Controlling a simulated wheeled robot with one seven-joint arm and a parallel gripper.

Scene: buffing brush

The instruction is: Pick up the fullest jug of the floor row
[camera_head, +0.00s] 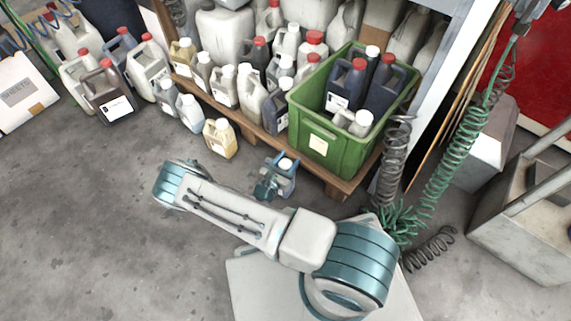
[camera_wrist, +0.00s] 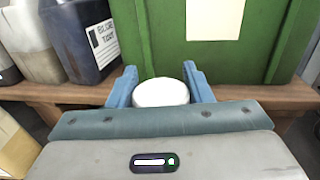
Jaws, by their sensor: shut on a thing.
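My gripper (camera_head: 284,168) is in front of the pallet shelf, below the green crate. Its two blue fingers also show in the wrist view (camera_wrist: 161,88), one on each side of a white-capped jug (camera_wrist: 160,93). It is shut on this jug. Only the round white cap shows clearly; the body and fill level are hidden, and I cannot tell whether it touches the floor. To the left in the floor row stand a yellowish white-capped jug (camera_head: 221,140), a pale jug (camera_head: 190,112), a grey jug (camera_head: 167,97) and a dark red-capped jug (camera_head: 109,95).
The green crate (camera_head: 311,138) with several jugs in it stands on the wooden shelf edge (camera_head: 250,128), close behind my gripper. More jugs fill the shelf. Coiled hoses (camera_head: 440,185) hang at the right. The concrete floor (camera_head: 90,220) at the left front is clear.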

